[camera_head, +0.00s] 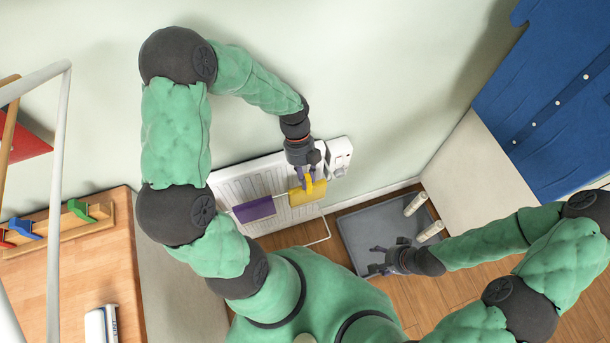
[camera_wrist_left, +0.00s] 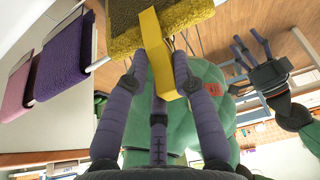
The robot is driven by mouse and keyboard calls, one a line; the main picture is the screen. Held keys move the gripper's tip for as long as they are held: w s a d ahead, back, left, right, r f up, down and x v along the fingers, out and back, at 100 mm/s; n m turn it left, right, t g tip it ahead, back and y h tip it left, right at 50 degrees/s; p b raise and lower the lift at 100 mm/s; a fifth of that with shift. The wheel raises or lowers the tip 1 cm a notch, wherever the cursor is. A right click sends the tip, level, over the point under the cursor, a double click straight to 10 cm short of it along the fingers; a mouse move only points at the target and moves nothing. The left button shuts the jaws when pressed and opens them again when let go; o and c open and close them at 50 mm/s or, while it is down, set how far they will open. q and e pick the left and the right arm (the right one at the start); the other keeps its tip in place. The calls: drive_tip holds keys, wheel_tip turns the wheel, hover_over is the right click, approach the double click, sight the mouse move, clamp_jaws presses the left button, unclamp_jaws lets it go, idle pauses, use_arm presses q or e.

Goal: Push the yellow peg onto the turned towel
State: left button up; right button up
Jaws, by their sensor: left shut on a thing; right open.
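My left gripper (camera_head: 307,175) is shut on the yellow peg (camera_head: 309,184), at the yellow towel (camera_head: 300,197) on a rail in front of the white radiator. In the left wrist view the peg (camera_wrist_left: 155,40) sticks out from between the purple fingers (camera_wrist_left: 160,82) and overlaps the fuzzy towel (camera_wrist_left: 122,30). I cannot tell whether the peg straddles the towel's edge or only lies against it. My right gripper (camera_head: 378,260) is open and empty, over the grey tray.
A purple towel (camera_head: 254,209) hangs left of the yellow one; a pink one (camera_wrist_left: 17,80) shows in the wrist view. The radiator (camera_head: 232,183) is close behind. The grey tray (camera_head: 357,233) bears two pale cylinders. A wooden rack (camera_head: 55,233) with coloured pegs stands left.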

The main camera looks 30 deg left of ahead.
use_arm(q)
drive_tip(key=shift+f+b, duration=0.4)
drive_tip(key=shift+f, duration=0.2)
drive_tip(key=o, duration=0.9)
